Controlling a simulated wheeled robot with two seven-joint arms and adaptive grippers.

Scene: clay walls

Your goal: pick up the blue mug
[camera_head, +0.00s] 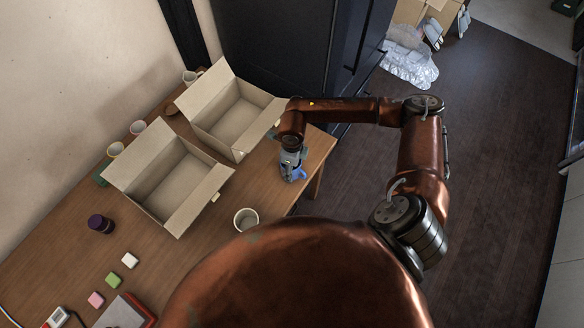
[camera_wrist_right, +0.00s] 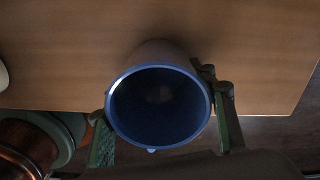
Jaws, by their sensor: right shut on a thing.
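The blue mug (camera_head: 298,175) is near the right edge of the wooden table, partly hidden by my right gripper (camera_head: 291,163). In the right wrist view, the mug (camera_wrist_right: 158,105) shows its round mouth with a blue rim and dark blue inside. The fingers of my right gripper (camera_wrist_right: 162,118) stand on either side of the mug, shut on it. I cannot tell whether its base touches the table. My left gripper is not in view.
Two open cardboard boxes (camera_head: 124,165) (camera_head: 199,112) stand left of the mug. A white cup (camera_head: 246,217) stands nearer me. A purple jar (camera_head: 101,224) and small white, green and pink blocks (camera_head: 113,279) are at the left. Several cups stand behind the boxes.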

